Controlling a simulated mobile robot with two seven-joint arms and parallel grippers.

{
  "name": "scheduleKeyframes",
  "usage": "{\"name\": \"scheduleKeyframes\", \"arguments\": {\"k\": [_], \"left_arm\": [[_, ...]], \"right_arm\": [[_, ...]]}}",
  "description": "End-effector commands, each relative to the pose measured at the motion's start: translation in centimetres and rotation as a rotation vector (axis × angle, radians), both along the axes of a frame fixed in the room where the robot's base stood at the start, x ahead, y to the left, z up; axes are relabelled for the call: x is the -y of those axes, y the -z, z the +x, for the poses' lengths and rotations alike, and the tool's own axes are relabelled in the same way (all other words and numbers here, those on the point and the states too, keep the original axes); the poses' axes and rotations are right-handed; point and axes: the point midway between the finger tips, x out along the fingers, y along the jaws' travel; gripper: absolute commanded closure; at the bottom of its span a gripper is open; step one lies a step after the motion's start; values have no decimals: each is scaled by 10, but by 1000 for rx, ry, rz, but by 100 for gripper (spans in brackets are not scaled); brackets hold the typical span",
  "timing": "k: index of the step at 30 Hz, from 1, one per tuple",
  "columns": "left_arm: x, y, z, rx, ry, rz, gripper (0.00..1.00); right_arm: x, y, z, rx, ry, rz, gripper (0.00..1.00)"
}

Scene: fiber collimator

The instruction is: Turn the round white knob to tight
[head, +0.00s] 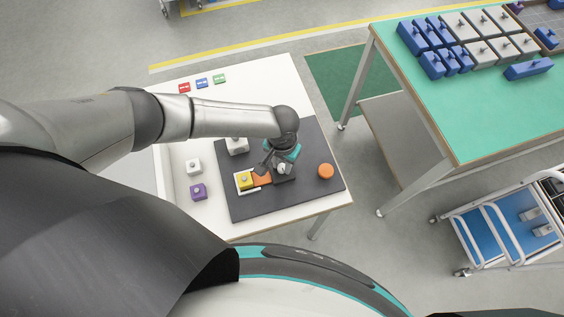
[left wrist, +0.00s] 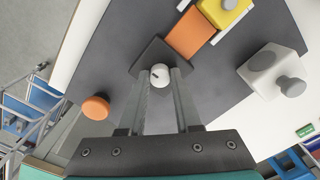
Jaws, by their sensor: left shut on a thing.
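The round white knob (left wrist: 160,75) sits on a dark square block (left wrist: 146,54) and carries a short dark mark on top. In the left wrist view, the two fingers of my left gripper (left wrist: 160,84) close on it from both sides. In the head view, the knob (head: 282,168) shows at the tip of my left gripper (head: 276,163), which reaches down over the dark mat. An orange piece (left wrist: 190,33) and a yellow block (left wrist: 222,12) lie in line with the dark block. My right gripper is not in view.
An orange round piece (head: 326,171) lies on the dark mat (head: 240,207). A white block with a grey knob (left wrist: 272,72) stands on the mat too. A green-topped table (head: 480,110) stands to the right.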

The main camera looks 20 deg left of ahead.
Motion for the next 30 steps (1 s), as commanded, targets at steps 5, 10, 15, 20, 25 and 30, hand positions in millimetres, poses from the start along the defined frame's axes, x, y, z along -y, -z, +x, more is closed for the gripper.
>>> {"name": "scheduleKeyframes", "arguments": {"k": [5,10,15,20,25,30], "left_arm": [[0,0,0,0,0,0,99],[0,0,0,0,0,1,100],[0,0,0,0,2,1,100],[0,0,0,0,28,1,100],[-1,0,-1,-2,105,1,100],[-1,-1,-1,-2,233,0,100]], "right_arm": [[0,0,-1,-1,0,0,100],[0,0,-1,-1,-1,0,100],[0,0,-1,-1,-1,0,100],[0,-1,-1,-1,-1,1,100],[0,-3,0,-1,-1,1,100],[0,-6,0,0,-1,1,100]]}}
